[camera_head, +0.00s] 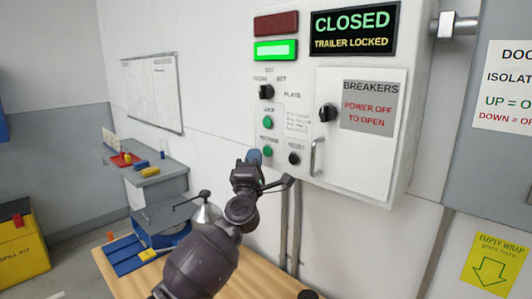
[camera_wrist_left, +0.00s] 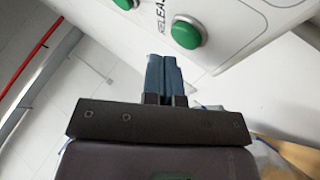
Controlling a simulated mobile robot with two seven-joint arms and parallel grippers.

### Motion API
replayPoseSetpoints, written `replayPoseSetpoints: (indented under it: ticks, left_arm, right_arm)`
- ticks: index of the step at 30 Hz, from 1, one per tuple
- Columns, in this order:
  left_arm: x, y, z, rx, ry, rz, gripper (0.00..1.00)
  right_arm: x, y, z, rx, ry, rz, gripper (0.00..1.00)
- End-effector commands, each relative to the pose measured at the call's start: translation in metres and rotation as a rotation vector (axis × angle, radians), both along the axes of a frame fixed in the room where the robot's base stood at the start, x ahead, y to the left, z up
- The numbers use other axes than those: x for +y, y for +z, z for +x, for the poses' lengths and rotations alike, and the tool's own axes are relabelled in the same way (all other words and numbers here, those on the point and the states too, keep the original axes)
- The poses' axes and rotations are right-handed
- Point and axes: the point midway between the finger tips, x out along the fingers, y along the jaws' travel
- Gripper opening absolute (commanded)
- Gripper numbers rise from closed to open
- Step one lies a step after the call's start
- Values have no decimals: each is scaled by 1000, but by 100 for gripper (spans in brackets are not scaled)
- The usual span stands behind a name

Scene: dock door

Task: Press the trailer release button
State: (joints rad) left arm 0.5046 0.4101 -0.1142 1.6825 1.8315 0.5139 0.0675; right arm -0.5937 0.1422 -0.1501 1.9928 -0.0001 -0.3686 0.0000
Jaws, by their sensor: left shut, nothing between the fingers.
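The control box (camera_head: 345,200) is on the white wall, and its green button under the RELEASE label (camera_head: 268,151) is the lower of two green buttons. In the left wrist view this release button (camera_wrist_left: 186,34) is just beyond the fingertips, a little to their right, with part of its label beside it. My left gripper (camera_head: 254,156) is shut and empty, with its blue fingertips close to the button's left side in the head view. The wrist view shows the fingers (camera_wrist_left: 164,62) together; I cannot tell if they touch the panel. My right gripper is not in view.
The lock button (camera_head: 268,123) is above, and a black knob (camera_head: 294,158) is to the right. A door handle (camera_head: 317,157) sticks out nearby. The sign (camera_head: 353,30) reads CLOSED, TRAILER LOCKED, and a green lamp (camera_head: 276,50) is lit. A wooden tabletop (camera_head: 262,281) lies below.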

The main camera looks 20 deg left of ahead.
Motion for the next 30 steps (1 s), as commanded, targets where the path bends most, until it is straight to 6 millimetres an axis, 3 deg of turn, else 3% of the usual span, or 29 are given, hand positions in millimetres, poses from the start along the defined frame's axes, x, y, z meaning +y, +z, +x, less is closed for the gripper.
replayPoseSetpoints:
  ticks: [14, 30]
  left_arm:
    - [0, 0, 0, 0, 0, 0, 0]
    - [0, 0, 1, 0, 0, 0, 0]
  right_arm:
    - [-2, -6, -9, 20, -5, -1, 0]
    - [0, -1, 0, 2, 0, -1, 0]
